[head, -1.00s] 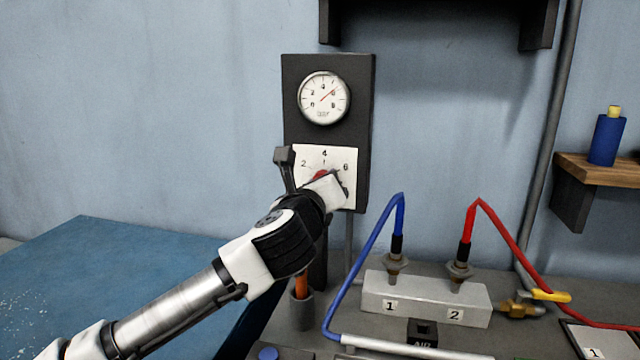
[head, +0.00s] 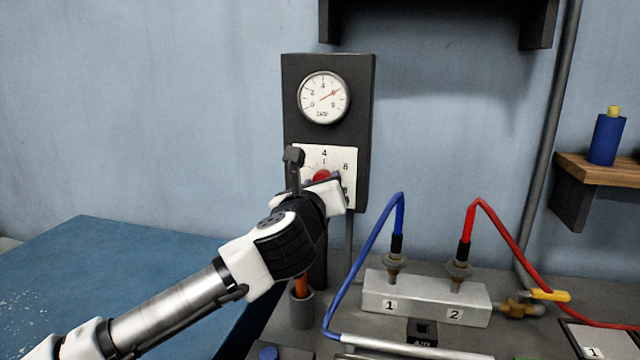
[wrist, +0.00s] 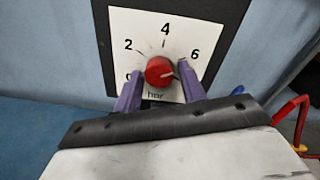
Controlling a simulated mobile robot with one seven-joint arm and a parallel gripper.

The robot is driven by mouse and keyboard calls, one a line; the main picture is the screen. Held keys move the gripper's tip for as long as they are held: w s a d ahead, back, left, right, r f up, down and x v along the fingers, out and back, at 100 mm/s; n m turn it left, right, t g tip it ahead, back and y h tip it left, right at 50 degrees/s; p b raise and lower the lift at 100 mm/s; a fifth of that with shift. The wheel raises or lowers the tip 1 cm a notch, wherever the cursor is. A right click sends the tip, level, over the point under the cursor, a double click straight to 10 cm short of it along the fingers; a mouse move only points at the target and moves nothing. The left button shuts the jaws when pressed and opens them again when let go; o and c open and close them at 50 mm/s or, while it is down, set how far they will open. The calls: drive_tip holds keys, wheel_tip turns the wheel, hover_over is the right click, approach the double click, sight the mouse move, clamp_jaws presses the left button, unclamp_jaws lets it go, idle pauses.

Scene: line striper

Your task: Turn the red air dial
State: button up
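The red air dial (wrist: 159,71) sits in the middle of a white scale plate (wrist: 150,35) marked 2, 4 and 6. Its pale mark points right, near or a little below the 6. In the wrist view my gripper (wrist: 159,70) has one purple finger on each side of the dial. The fingers are apart, with what look like narrow gaps to the dial. In the head view the dial (head: 320,175) shows partly above my gripper (head: 322,185), which hides its lower part. The round gauge (head: 323,98) above has its red needle near 6.
A dark panel (head: 362,130) carries gauge and scale plate on the blue wall. At right are a grey block (head: 425,300) with blue (head: 358,260) and red (head: 510,240) hoses. A blue table top (head: 130,270) lies at left; the wall above it is clear.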

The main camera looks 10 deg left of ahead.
drive_tip(key=shift+o, duration=1)
drive_tip(key=shift+r, duration=0.1)
drive_tip(key=s+b, duration=0.2)
drive_tip(key=s, duration=1.2)
drive_tip(key=shift+d, duration=0.2)
